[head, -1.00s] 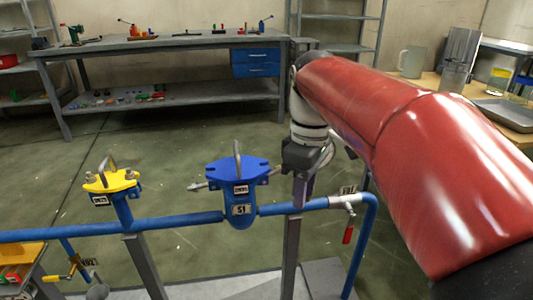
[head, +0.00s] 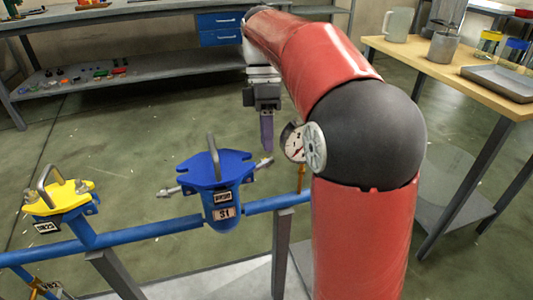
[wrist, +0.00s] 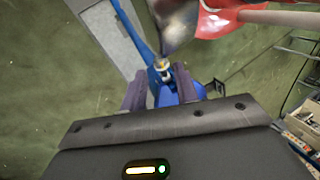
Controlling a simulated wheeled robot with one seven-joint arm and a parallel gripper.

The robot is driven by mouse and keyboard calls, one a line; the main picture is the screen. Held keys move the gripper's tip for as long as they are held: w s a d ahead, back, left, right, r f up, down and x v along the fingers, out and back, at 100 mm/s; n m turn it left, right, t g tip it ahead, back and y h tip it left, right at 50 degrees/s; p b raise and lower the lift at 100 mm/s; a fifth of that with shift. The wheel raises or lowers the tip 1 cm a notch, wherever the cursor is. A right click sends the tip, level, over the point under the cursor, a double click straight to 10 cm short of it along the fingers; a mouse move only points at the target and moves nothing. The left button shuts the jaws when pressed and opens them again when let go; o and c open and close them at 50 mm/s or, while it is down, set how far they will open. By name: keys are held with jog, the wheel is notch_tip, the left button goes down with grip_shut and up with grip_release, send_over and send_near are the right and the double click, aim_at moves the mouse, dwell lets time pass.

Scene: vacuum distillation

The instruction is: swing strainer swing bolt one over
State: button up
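The blue strainer (head: 222,192), labelled S1, sits in the blue pipe with its blue lid (head: 214,168) on top and a grey handle above. One swing bolt (head: 171,191) sticks out to the lid's left, and another swing bolt (head: 263,163) sticks out to its right. Both lean outward, not upright. My gripper (head: 267,148) points down just above and beside the right bolt. In the wrist view the fingers (wrist: 162,88) are apart, and a metal bolt end (wrist: 161,65) shows in line with the gap, over the blue strainer body. I cannot tell whether they touch it.
A yellow-lidded strainer (head: 58,198) stands on the pipe at left. A dial gauge (head: 293,142) is close to my arm. A wooden table (head: 440,62) with a jug and tray is at right, a grey workbench (head: 140,12) behind. Open floor lies between.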

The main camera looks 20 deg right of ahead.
aim_at(264, 160)
jog(key=shift+b+x, duration=0.3)
jog(key=shift+x, duration=2)
jog(key=shift+c, duration=0.2)
grip_shut()
jog(key=shift+a+r+h+p, duration=0.3)
jog(key=shift+r+p, duration=0.1)
jog(key=shift+p, duration=0.3)
jog(key=shift+a+r+h, duration=0.15)
jog(key=shift+a+h, duration=0.25)
jog(key=shift+h, duration=0.7)
jog(key=shift+a+r+m+h, duration=0.25)
jog(key=shift+m+h, duration=0.15)
jog(key=shift+h, duration=0.2)
jog(key=shift+o, duration=0.2)
grip_release()
